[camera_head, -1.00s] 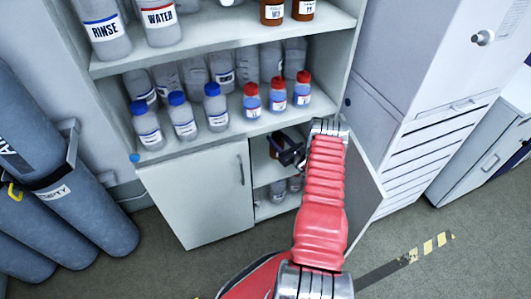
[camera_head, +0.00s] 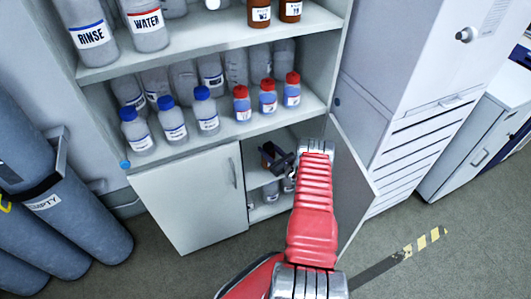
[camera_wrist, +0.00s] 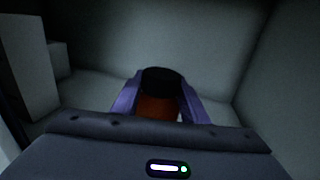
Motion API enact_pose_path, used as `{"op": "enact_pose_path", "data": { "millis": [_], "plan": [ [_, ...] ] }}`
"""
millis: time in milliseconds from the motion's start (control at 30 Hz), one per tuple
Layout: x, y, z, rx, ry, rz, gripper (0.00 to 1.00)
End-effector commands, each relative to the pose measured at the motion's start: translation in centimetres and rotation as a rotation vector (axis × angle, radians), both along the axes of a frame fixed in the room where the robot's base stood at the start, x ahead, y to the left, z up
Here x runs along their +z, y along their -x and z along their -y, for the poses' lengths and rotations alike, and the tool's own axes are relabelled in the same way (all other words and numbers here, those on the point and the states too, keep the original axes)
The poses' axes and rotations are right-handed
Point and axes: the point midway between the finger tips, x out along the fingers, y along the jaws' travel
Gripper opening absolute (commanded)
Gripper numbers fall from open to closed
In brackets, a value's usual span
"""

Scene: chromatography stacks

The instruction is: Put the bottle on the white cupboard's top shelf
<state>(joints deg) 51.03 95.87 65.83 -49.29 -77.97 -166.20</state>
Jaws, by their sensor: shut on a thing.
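The white cupboard (camera_head: 190,203) stands under open shelves, its left door shut and its right door (camera_head: 352,185) swung open. My gripper (camera_head: 272,157) reaches into its opening above the top shelf (camera_head: 252,177). The bottle is orange-brown with a black cap; in the wrist view the bottle (camera_wrist: 157,107) is upright between my two purple fingers (camera_wrist: 158,100), which are shut on it. In the head view it is small, dark and partly hidden by my gripper. I cannot tell whether its base touches the shelf.
The shelf above the cupboard (camera_head: 225,134) carries blue-capped and red-capped bottles. Grey cylinders (camera_head: 60,200) stand at left, a tall white cabinet (camera_head: 410,80) at right. In the wrist view, pale walls surround the bottle with some room.

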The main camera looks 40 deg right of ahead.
Motion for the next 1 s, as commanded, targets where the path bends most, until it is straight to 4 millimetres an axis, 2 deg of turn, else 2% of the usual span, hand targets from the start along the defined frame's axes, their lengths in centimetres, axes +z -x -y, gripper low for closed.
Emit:
{"op": "enact_pose_path", "data": {
  "millis": [133,533,567,800,1000],
  "plan": [
    [-1.01,-0.02,0.03,0.0,0.001,0.002,0.0],
    [-1.29,-0.04,0.04,0.0,0.001,0.002,0.0],
    [-1.42,0.0,0.0,0.0,0.0,0.0,0.41],
    [-1.39,-0.01,-0.01,0.0,0.0,0.0,0.57],
    [-1.38,-0.02,-0.03,0.001,0.0,0.0,0.59]
  ]
}}
